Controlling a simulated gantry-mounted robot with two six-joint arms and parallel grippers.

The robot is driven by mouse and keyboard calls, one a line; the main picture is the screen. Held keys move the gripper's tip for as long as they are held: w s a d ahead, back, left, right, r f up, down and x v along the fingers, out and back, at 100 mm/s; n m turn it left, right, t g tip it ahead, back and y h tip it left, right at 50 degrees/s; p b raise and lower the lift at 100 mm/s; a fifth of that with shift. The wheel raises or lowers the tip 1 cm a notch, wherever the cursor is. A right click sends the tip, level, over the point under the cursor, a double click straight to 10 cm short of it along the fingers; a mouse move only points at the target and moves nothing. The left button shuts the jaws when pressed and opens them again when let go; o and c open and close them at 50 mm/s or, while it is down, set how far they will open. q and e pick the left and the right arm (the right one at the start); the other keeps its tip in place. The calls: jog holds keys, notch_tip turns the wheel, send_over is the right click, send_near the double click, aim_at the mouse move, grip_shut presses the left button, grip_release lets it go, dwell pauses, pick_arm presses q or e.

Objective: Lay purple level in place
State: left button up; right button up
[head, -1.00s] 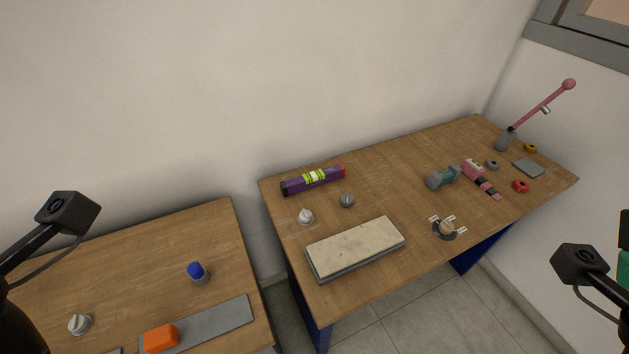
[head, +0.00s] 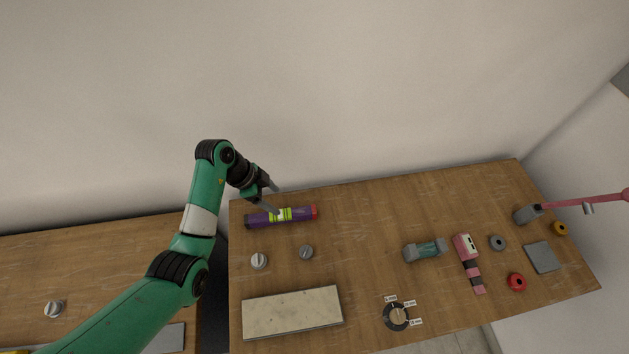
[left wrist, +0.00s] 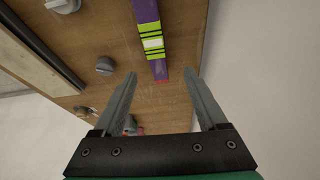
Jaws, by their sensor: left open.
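The purple level (head: 263,218), with a yellow-green vial section and a red end, lies near the back left edge of the right-hand table. My left gripper (head: 275,199) is open and empty above it, in front of the wall. In the left wrist view the level (left wrist: 146,13) shows beyond the fingertips, with its red end nearly between the lines of the two fingers; my gripper (left wrist: 165,77) is not closed on it. A cream-topped flat block (head: 292,312) lies near the front of the same table. My right gripper is out of view.
Two knobs, one light (head: 259,261) and one grey (head: 306,252), stand in front of the level. A teal-and-grey tool (head: 425,250), a pink tool (head: 468,263), a labelled dial (head: 396,317) and a pink lever (head: 585,202) stand further right. The table's back middle is clear.

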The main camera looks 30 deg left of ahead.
aim_at(281, 217)
pick_arm(q)
jog(key=s+a, duration=0.3)
jog(key=shift+n, duration=0.4)
jog(key=b+x, duration=0.2)
jog(key=x, duration=0.3)
jog(key=shift+w+d+f, duration=0.2)
jog(key=shift+d+f, duration=0.1)
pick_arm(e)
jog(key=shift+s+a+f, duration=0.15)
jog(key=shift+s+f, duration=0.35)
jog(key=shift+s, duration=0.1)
pick_arm(q)
jog(key=b+x, duration=0.2)
jog(key=x, duration=0.3)
jog(key=shift+s+d, duration=0.2)
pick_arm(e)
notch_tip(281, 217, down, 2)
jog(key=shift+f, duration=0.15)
pick_arm(q)
grip_shut()
